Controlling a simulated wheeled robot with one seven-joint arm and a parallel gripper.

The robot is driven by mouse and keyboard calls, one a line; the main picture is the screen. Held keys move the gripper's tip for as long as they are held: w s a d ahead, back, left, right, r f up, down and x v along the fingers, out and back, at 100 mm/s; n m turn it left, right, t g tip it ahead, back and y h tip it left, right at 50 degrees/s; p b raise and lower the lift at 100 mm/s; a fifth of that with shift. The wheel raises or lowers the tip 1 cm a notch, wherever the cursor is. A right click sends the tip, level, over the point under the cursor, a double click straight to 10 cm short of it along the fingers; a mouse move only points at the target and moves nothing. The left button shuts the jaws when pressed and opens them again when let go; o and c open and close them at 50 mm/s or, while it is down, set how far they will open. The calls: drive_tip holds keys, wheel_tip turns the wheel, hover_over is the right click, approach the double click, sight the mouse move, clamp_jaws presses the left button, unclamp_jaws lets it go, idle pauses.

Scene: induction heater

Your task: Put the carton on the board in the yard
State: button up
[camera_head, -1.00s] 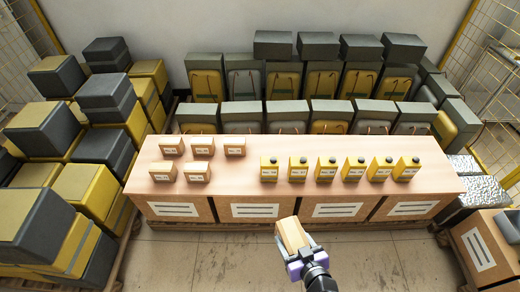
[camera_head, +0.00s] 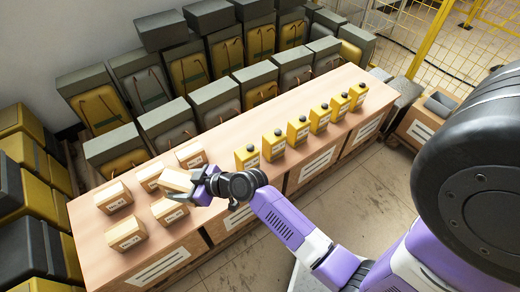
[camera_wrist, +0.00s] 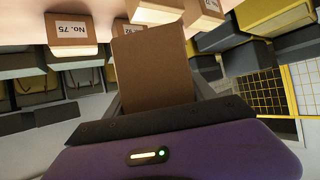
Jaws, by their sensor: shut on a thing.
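My gripper (camera_head: 202,185) is shut on a small tan carton (camera_head: 176,181), over the left part of the long pinkish-brown board (camera_head: 215,237). The held carton also shows in the wrist view (camera_wrist: 155,68) as a plain brown face between the fingers. Its label is not readable. Around it on the board stand several similar labelled cartons, among them a front one (camera_head: 168,211) and a back one (camera_head: 190,156). Whether the held carton touches the board or these cartons, I cannot tell.
A row of yellow bottles (camera_head: 298,130) stands on the board to the right of the cartons. Grey-and-yellow cases (camera_head: 215,102) are stacked behind it. A carton labelled No. 75 (camera_wrist: 70,35) shows near in the wrist view.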

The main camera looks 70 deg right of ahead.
drive_tip(key=d+r+n+y+b, duration=0.1)
drive_tip(key=d+n+y+b, duration=0.1)
drive_tip(key=d+b, duration=1.05)
drive_tip(key=f+b, duration=0.2)
drive_tip(key=f, duration=0.4)
drive_tip(key=f+b, duration=0.2)
drive_tip(key=f, duration=0.5)
drive_tip(key=a+f+b, duration=0.1)
drive_tip(key=f+b, duration=0.1)
drive_tip(key=f, duration=0.4)
drive_tip(key=shift+f, duration=0.4)
drive_tip(key=shift+f+b, duration=0.1)
drive_tip(key=shift+b, duration=0.2)
drive_tip(key=o, duration=1.8)
